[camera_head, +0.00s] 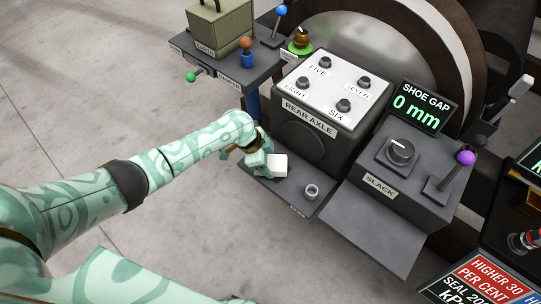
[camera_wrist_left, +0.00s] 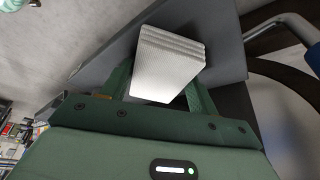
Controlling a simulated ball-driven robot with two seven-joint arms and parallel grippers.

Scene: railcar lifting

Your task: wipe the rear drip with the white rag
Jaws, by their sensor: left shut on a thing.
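The white rag (camera_head: 278,166) is a small folded white block. My left gripper (camera_head: 262,160) is shut on it, at the left end of the dark shelf (camera_head: 297,198) below the REAR AXLE box (camera_head: 318,115). In the left wrist view the layered rag (camera_wrist_left: 168,62) sits between the green fingers of my left gripper (camera_wrist_left: 160,88), over a dark grey surface. I cannot tell whether the rag touches the shelf. I cannot make out a drip; the gripper and rag hide part of the shelf. My right gripper is not in view.
The SLACK box (camera_head: 397,165) with a knob and purple-topped lever (camera_head: 463,160) is to the right. A levered stand (camera_head: 230,65) is behind. Open floor (camera_head: 60,90) lies left.

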